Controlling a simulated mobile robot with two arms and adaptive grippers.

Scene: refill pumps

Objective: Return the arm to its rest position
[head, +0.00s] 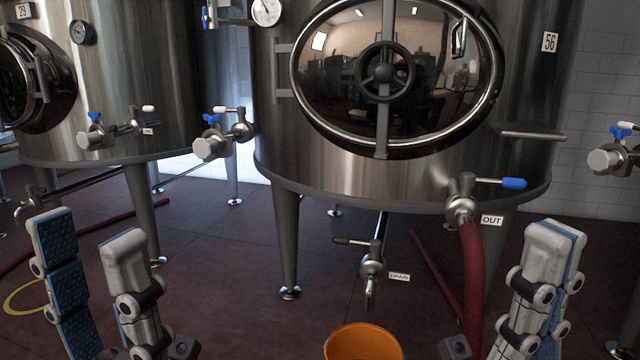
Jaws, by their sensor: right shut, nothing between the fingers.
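My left gripper (90,232) is at the lower left of the head view. Its two fingers, with blue pads, stand apart with nothing between them. My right gripper (555,236) is at the lower right, in front of the large tank. Its fingers are closed together and hold nothing. Neither gripper appears to touch a valve or hose. The lower parts of both arms are outside the picture.
A steel tank (275,165) marked 56 stands ahead. Its OUT valve (461,208) carries a red hose (473,270); its drain valve (371,265) hangs below. An orange bucket (363,343) stands at the bottom middle. Another tank (150,60) is at left.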

